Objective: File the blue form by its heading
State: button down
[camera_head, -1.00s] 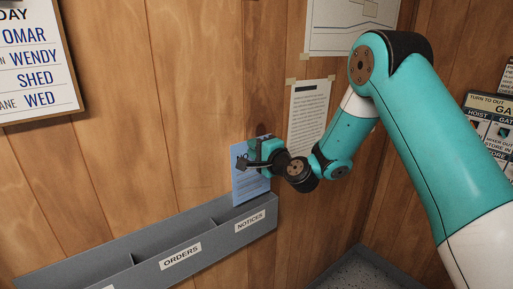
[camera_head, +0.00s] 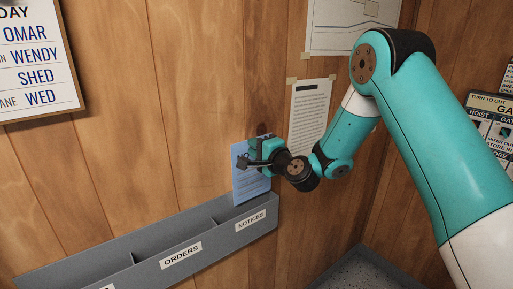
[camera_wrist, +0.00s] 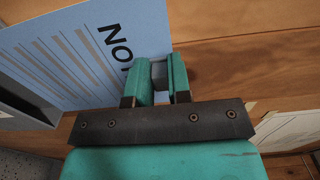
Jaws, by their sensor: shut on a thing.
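The blue form (camera_head: 247,183) is upright in front of the wooden wall, over the right-hand NOTICES compartment of the grey wall rack (camera_head: 206,252). My gripper (camera_head: 246,160) is shut on the form near its top edge. In the wrist view the form (camera_wrist: 62,50) shows printed lines and a heading that starts "NO"; my fingers (camera_wrist: 158,75) hide the rest of it. The form's lower edge is at the rack's front wall in the head view; I cannot tell how far it is inside the slot.
The ORDERS compartment (camera_head: 181,255) lies left of NOTICES, with a divider between them. A taped paper sheet (camera_head: 308,118) hangs on the wall right of my gripper. A name board (camera_head: 38,60) hangs at upper left.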

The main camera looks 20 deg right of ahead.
aim_at(251, 179)
jog(key=shift+f+b, duration=1.5)
jog(key=shift+b, duration=0.05)
jog(key=shift+f+b, duration=1.55)
jog(key=shift+f+b, duration=1.55)
jog(key=shift+f+b, duration=1.55)
jog(key=shift+b, duration=0.05)
